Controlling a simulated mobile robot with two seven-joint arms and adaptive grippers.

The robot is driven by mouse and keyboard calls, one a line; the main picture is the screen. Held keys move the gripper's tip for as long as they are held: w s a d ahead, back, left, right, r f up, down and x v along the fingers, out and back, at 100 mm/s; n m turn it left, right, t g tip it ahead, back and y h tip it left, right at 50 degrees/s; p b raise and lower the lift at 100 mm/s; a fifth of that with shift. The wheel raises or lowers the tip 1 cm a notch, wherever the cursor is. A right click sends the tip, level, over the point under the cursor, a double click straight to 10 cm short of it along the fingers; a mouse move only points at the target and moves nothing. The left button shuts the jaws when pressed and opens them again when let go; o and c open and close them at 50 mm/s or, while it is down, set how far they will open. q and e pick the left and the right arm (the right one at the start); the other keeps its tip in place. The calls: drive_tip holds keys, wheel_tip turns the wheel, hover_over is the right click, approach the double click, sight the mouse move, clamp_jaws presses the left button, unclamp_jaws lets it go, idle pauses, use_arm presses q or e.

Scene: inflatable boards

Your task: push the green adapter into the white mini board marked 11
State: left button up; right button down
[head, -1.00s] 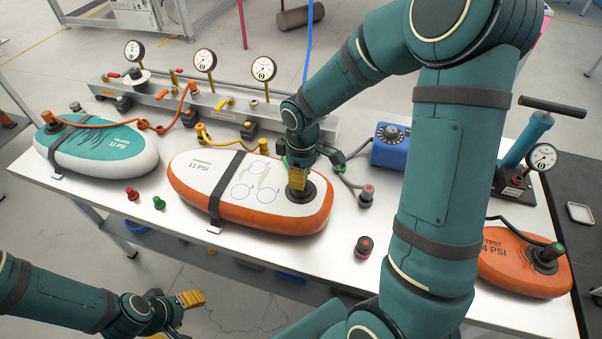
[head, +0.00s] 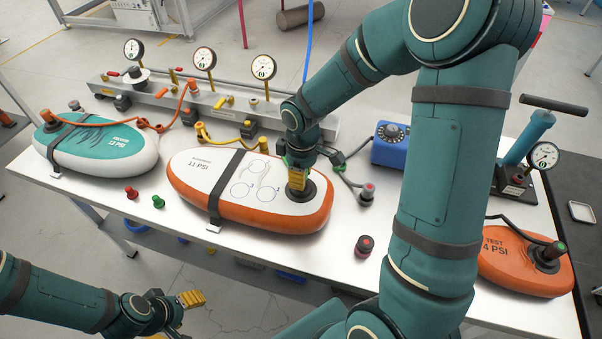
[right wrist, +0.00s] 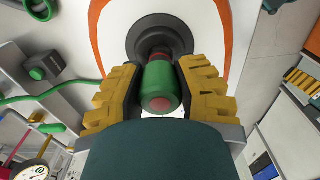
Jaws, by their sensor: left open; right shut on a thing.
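The white mini board (head: 202,174) marked 11 PSI has an orange side and lies mid-table under a dark strap. Its round black valve (head: 318,188) is at its right end, and it also shows in the right wrist view (right wrist: 160,32). My right gripper (head: 297,182) is over this valve. In the right wrist view its yellow fingers are shut on the green adapter (right wrist: 160,84), which has a red tip facing the camera. A red ring shows between adapter and valve; how deep it sits I cannot tell. My left gripper (head: 180,302) is open and empty, off the table's front edge.
A teal board (head: 95,147) lies left and an orange test board (head: 520,268) right. Small red (head: 131,192) and green (head: 159,202) fittings stand in front. A red-topped black fitting (head: 364,246) stands right. A gauge rail (head: 160,97) and blue box (head: 392,147) are behind.

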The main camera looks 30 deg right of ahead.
drive_tip(key=shift+f+b, duration=0.75)
drive_tip(key=shift+f, duration=0.25)
drive_tip(key=c, duration=0.7)
unclamp_jaws()
drive_tip(key=shift+o, duration=0.2)
drive_tip(key=shift+r, duration=0.1)
wheel_tip(320, 180, up, 12)
drive_tip(key=shift+s+f, duration=0.1)
drive_tip(key=shift+d, duration=0.1)
